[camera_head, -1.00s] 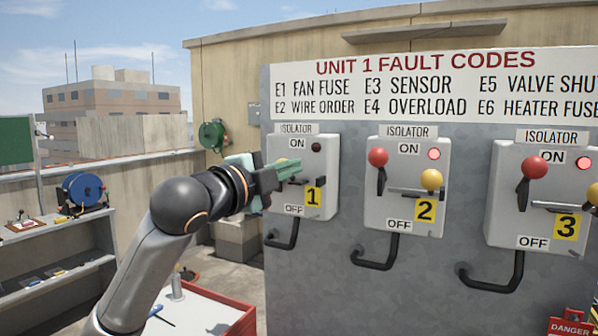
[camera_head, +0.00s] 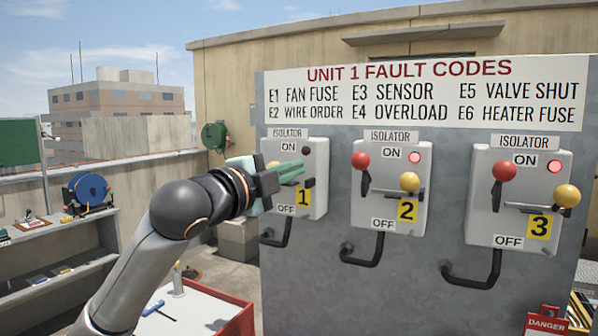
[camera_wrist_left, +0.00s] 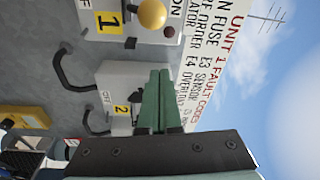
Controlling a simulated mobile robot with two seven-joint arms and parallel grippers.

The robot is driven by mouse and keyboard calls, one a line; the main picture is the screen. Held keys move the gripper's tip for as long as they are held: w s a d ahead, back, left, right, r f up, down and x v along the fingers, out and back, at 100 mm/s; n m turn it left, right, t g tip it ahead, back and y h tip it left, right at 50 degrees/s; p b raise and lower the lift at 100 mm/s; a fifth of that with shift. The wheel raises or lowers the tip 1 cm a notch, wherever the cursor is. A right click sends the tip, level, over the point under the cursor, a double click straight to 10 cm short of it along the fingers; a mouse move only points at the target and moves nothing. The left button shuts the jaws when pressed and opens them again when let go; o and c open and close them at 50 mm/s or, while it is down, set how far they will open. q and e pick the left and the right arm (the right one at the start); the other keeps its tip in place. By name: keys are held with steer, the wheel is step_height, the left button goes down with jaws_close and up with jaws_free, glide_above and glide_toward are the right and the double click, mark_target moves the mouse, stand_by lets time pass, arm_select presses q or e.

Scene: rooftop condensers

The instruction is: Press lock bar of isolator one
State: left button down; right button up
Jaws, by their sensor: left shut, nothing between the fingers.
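Isolator one (camera_head: 318,191) is the leftmost grey box, with a yellow "1" label and a dark lamp (camera_head: 307,151). My left gripper (camera_head: 303,174) is shut and empty, in front of its middle; touching or apart I cannot tell. It hides most of the lock bar and the lever. A yellow ball (camera_head: 274,164) shows partly behind the gripper. In the left wrist view, turned sideways, isolator one (camera_wrist_left: 133,27) is at the top with its yellow ball (camera_wrist_left: 152,12), beside the shut green fingers (camera_wrist_left: 157,98). My right gripper is not in view.
Isolator two (camera_head: 390,190) and isolator three (camera_head: 518,205) stand to the right, with red-ball levers, yellow-ball bars and lit red lamps. Black bent handles (camera_head: 362,255) stick out below the boxes. A red-edged tray table (camera_head: 240,322) is below my left arm.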

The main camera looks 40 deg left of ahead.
arm_select(q)
steer(key=s+b, duration=0.2)
steer(key=s, duration=0.4)
steer(key=shift+s+f, duration=0.35)
steer(key=shift+s, duration=0.05)
